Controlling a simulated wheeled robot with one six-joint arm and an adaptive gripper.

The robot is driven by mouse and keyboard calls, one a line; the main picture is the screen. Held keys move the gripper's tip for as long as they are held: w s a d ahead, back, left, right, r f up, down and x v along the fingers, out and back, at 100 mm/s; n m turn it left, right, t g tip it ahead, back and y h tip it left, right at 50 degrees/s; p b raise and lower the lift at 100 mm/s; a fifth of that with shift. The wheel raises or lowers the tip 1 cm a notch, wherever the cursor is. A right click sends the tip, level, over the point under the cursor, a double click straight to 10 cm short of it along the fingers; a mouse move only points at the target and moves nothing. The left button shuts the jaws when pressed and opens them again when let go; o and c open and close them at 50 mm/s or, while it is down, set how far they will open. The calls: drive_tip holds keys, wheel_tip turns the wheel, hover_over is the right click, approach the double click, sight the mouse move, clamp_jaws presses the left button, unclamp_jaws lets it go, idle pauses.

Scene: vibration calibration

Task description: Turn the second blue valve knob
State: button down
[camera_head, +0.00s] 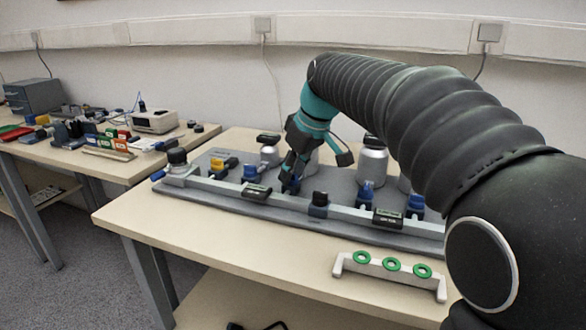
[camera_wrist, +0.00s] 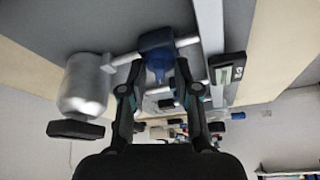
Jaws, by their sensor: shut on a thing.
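A row of blue valve knobs sits along the pale rail of the grey calibration rig. My gripper (camera_head: 290,182) reaches down from above and is shut on a blue valve knob (camera_wrist: 158,64), with one finger on each side of it in the wrist view (camera_wrist: 154,76). In the head view this knob (camera_head: 291,187) is mostly hidden by the fingers. It stands just right of another blue knob (camera_head: 249,173).
Silver canisters (camera_head: 372,166) stand behind the rail, one close to the gripper in the wrist view (camera_wrist: 86,86). Black gauges (camera_head: 256,192) sit along the rail. A white bracket with green rings (camera_head: 391,266) lies in front. The table's front left is clear (camera_head: 200,245).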

drive_tip(key=m+h+p, duration=0.1)
drive_tip(key=m, duration=0.2)
drive_tip(key=shift+s+a+m+t, duration=0.1)
drive_tip(key=shift+a+m+t, duration=0.05)
drive_tip(key=shift+m+t, duration=0.2)
drive_tip(key=m+h+p, duration=0.1)
drive_tip(key=m, duration=0.2)
drive_tip(key=shift+m+t, duration=0.25)
drive_tip(key=m+h+p, duration=0.1)
drive_tip(key=m, duration=0.2)
drive_tip(key=m+h, duration=0.1)
drive_tip(key=m, duration=0.2)
drive_tip(key=shift+a+h+p, duration=0.15)
drive_tip(key=shift+h+p, duration=0.2)
drive_tip(key=shift+h, duration=0.05)
drive_tip(key=shift+m, duration=0.4)
drive_tip(key=shift+f, duration=0.1)
drive_tip(key=c, duration=0.9)
unclamp_jaws()
drive_tip(key=shift+o, duration=0.3)
drive_tip(key=v, duration=1.2)
